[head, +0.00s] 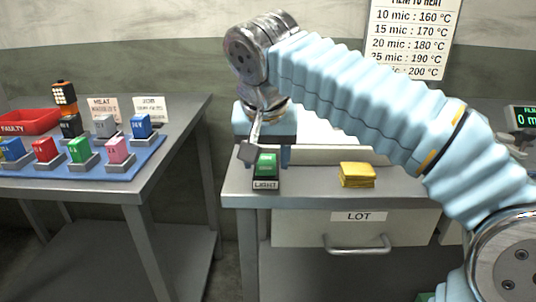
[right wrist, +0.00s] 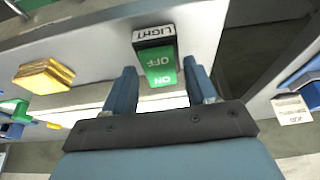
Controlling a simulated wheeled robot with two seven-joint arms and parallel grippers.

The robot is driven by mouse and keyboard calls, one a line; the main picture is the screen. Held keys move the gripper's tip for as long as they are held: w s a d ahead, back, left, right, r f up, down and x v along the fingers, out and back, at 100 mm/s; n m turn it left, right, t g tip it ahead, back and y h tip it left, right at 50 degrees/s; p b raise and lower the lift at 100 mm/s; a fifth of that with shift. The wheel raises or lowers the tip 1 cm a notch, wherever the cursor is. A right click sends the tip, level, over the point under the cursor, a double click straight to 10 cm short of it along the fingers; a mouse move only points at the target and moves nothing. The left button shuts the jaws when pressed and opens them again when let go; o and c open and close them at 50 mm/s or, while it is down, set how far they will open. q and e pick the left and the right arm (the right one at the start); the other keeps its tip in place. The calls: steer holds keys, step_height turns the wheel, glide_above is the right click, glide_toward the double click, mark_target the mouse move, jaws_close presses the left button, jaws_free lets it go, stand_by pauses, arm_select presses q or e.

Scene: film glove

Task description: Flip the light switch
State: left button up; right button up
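The light switch (head: 265,163) is a green rocker in a dark housing at the front left of the grey table, with a LIGHT label in front. In the right wrist view the switch (right wrist: 160,66) shows OFF on the half nearer the label and ON on the other half. My right gripper (right wrist: 162,92) is open, its two fingers apart on either side of the switch's line, with nothing between them. In the head view the right gripper (head: 262,150) hangs over the back of the switch; whether it touches cannot be told. My left gripper is not in view.
A yellow folded stack (head: 357,175) lies right of the switch, above the LOT drawer (head: 350,228). The left table (head: 150,180) holds a blue mat with several coloured blocks and a red FAULTY tray (head: 28,122). A gap separates the two tables.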

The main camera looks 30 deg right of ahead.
steer(key=c, duration=0.8)
steer(key=shift+w+d+g+y, duration=0.1)
steer(key=shift+w+g+y, duration=0.25)
steer(key=shift+g+y, duration=0.4)
steer(key=shift+c, duration=0.2)
steer(key=shift+w+d+r+g+y, duration=0.15)
steer(key=shift+g+y, duration=0.2)
steer(key=shift+g, duration=0.6)
steer(key=o, duration=1)
steer(key=shift+o, duration=0.2)
